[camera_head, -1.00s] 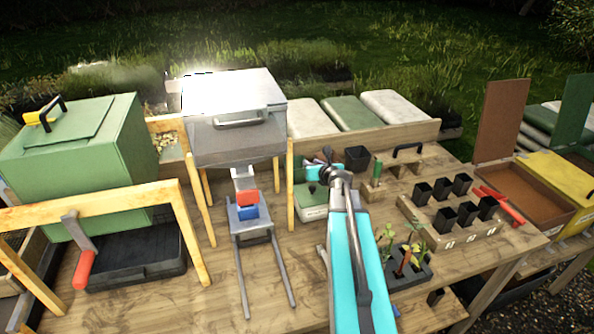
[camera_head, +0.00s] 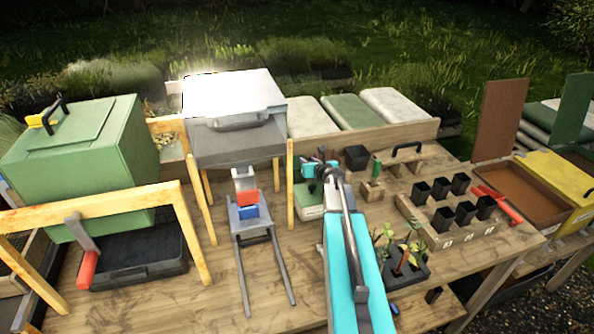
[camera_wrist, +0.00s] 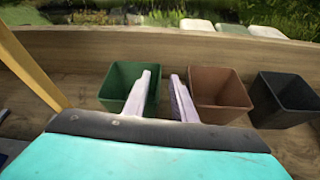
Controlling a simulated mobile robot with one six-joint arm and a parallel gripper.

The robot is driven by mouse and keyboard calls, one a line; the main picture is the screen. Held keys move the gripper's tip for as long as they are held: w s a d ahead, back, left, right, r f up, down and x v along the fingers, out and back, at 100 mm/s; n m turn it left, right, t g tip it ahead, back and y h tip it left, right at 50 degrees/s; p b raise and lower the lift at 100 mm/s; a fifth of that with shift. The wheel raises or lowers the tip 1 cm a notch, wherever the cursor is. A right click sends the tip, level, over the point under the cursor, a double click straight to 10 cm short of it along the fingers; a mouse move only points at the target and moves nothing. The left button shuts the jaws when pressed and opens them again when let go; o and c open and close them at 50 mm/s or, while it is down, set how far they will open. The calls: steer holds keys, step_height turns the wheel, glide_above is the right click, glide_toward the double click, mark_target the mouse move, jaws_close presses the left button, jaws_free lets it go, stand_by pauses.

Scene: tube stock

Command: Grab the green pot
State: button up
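The green pot (camera_wrist: 124,84) is an open-topped square pot, seen in the wrist view left of centre. A brown pot (camera_wrist: 221,92) stands to its right, and a black pot (camera_wrist: 288,98) beyond that. My gripper (camera_wrist: 160,80) is open, its two pale fingers apart with nothing visible between them. The left finger overlaps the green pot's right side in the picture; I cannot tell whether it touches. The right finger overlaps the brown pot's left edge. In the head view my gripper (camera_head: 317,167) is near the back board, and the green pot is not clearly visible there.
The black pot (camera_head: 357,157) also shows in the head view. A wooden back board (camera_head: 400,137) runs behind the pots. A wooden post (camera_head: 291,187) stands left of my gripper. A grey metal box (camera_head: 237,130) and a rack of black pots (camera_head: 447,238) flank the area.

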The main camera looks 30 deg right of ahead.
jaws_close()
steer(key=shift+r, duration=0.15)
step_height(320, 180, up, 18)
steer(key=b, duration=0.2)
stand_by(0.9)
stand_by(0.5)
